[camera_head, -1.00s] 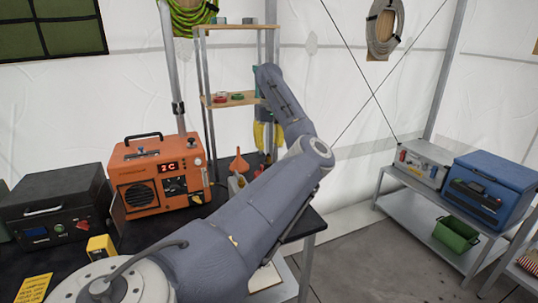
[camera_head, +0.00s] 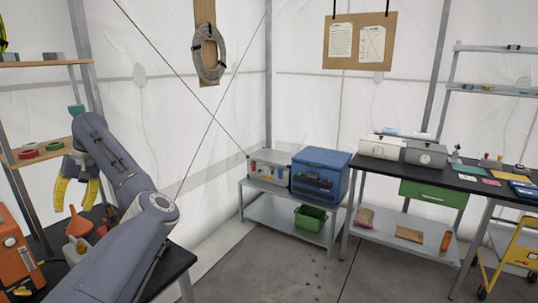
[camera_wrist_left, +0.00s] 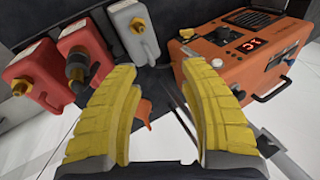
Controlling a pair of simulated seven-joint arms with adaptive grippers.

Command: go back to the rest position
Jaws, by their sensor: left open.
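My left gripper (camera_head: 75,193) has yellow padded fingers and hangs above the dark table at the left of the head view. In the left wrist view its two fingers (camera_wrist_left: 160,120) are spread apart with nothing held between them. My left arm bends up from the bottom of the head view and over to this gripper. Below the gripper is an orange funnel (camera_head: 78,223). My right gripper is in neither view.
The orange machine (camera_wrist_left: 245,55) and several canisters, including a grey one (camera_wrist_left: 133,28), stand below the left gripper. A wooden shelf (camera_head: 40,152) is close behind it. A metal bench holds a blue box (camera_head: 320,172). Open floor (camera_head: 270,270) lies in the middle.

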